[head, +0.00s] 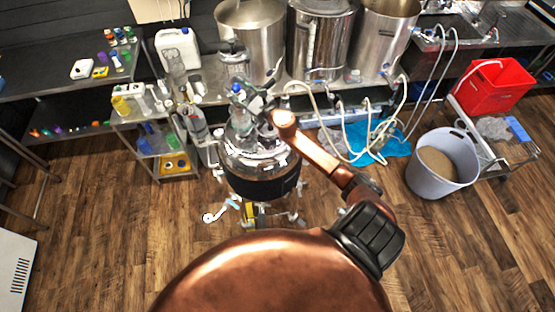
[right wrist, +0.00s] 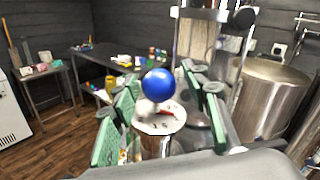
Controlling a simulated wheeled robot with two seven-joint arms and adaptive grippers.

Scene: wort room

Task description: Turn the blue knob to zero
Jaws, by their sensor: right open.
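The blue knob (right wrist: 158,85) is a round ball in the middle of the right wrist view, above a white dial (right wrist: 160,119) with dark marks and a red part. I cannot read for sure which mark it points to. In the head view the blue knob (head: 236,87) is small, at the top of the steel vessel (head: 262,165). My right gripper (right wrist: 165,90) is open, its green finger pads on either side of the knob, with gaps visible. In the head view my right gripper (head: 256,101) is beside the knob, over the vessel. My left gripper is not in view.
Large steel pots (head: 252,40) stand behind on a bench. A shelf cart (head: 178,160) with bottles is left of the vessel. A grey bucket (head: 440,165) and a red bin (head: 495,86) are at right, with loose hoses (head: 345,125) between. Wooden floor is clear at left.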

